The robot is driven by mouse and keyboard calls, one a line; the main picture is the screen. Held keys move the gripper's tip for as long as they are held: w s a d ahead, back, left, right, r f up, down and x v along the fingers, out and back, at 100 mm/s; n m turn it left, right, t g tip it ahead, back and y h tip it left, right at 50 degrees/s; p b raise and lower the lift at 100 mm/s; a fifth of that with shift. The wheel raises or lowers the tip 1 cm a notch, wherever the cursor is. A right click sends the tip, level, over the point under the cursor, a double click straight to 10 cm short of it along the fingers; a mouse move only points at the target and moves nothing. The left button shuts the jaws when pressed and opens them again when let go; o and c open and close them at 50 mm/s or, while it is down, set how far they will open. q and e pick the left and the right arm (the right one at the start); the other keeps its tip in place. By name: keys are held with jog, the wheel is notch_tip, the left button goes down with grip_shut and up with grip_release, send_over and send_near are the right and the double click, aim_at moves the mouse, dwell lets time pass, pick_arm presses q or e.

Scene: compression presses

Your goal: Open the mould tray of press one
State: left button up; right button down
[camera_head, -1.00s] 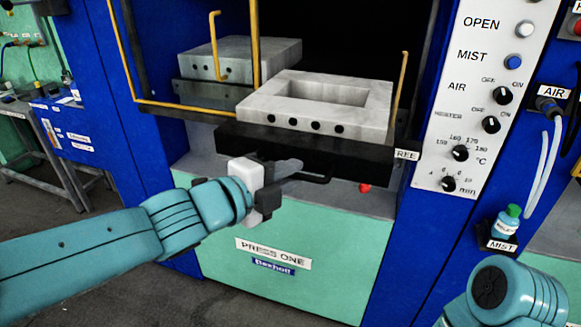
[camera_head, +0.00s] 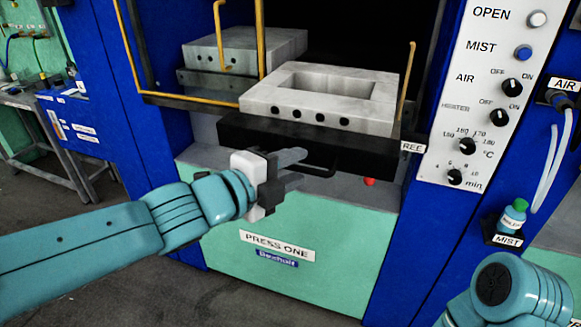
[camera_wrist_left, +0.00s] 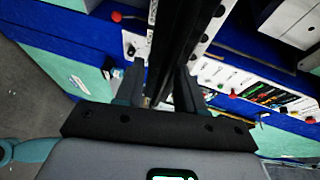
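The mould tray (camera_head: 300,141) of press one is a dark slab carrying a pale grey mould block (camera_head: 318,97) with a rectangular hollow. A black bar handle (camera_head: 322,169) sticks out from its front. My left gripper (camera_head: 296,167) is at the left end of this handle, its fingers pointing right towards it. In the left wrist view the two fingers (camera_wrist_left: 159,88) stand apart with a dark bar (camera_wrist_left: 183,45) running up between them. I cannot tell whether they touch the handle. My right gripper is out of view; only part of my right arm shows at the lower right.
A second grey block (camera_head: 250,52) sits further back left. Yellow rods (camera_head: 407,85) stand around the opening. A red knob (camera_head: 370,182) is below the tray. The control panel (camera_head: 490,70) and a mist bottle (camera_head: 513,215) are at the right. Floor is clear in front.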

pick_arm(q)
jog(key=shift+s+r, duration=0.1)
jog(key=shift+s+a+r, duration=0.15)
jog(key=shift+s+a, duration=0.15)
jog(key=shift+a, duration=0.1)
jog(key=p+v, duration=0.5)
jog(key=v, duration=1)
jog(key=shift+s, duration=0.15)
